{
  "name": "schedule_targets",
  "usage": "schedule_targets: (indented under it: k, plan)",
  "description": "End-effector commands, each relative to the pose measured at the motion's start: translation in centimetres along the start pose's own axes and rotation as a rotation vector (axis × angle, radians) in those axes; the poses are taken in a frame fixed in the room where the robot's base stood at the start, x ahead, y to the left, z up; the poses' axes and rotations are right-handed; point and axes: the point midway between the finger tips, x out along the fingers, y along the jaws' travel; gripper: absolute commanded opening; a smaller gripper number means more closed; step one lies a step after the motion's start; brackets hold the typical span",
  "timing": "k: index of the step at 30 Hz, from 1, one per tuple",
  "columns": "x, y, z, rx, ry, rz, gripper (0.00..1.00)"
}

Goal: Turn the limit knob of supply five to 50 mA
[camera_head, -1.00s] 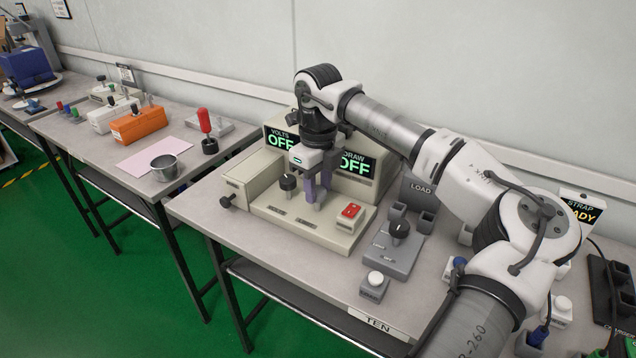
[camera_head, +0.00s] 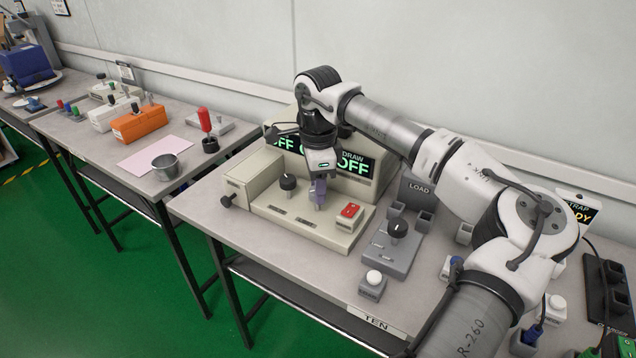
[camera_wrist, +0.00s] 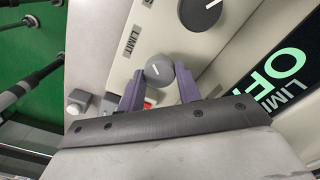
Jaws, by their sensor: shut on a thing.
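The supply (camera_head: 262,200) is a beige unit with a sloped display panel on the bench. Its displays (camera_head: 355,163) read OFF; one in the wrist view is labelled LIMIT (camera_wrist: 280,75). In the head view, my gripper (camera_head: 318,192) is down at the deck and hides this knob. A larger black knob (camera_head: 288,182) stands to its left, apart from the fingers.
A red rocker switch (camera_head: 350,210) is close to the right of my gripper. A grey load box with a black knob (camera_head: 398,228) and a white push button (camera_head: 374,277) stand further right. The neighbouring bench holds a metal cup (camera_head: 165,166) and an orange unit (camera_head: 139,123).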

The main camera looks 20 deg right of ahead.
Motion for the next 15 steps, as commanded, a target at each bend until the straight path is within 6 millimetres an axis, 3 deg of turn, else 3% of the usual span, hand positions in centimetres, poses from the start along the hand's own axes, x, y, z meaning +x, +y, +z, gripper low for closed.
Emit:
schedule_targets:
  k: [15]
  plan:
    - [-0.16,-0.13,0.09,-0.128,-0.002,-0.006,0.11]
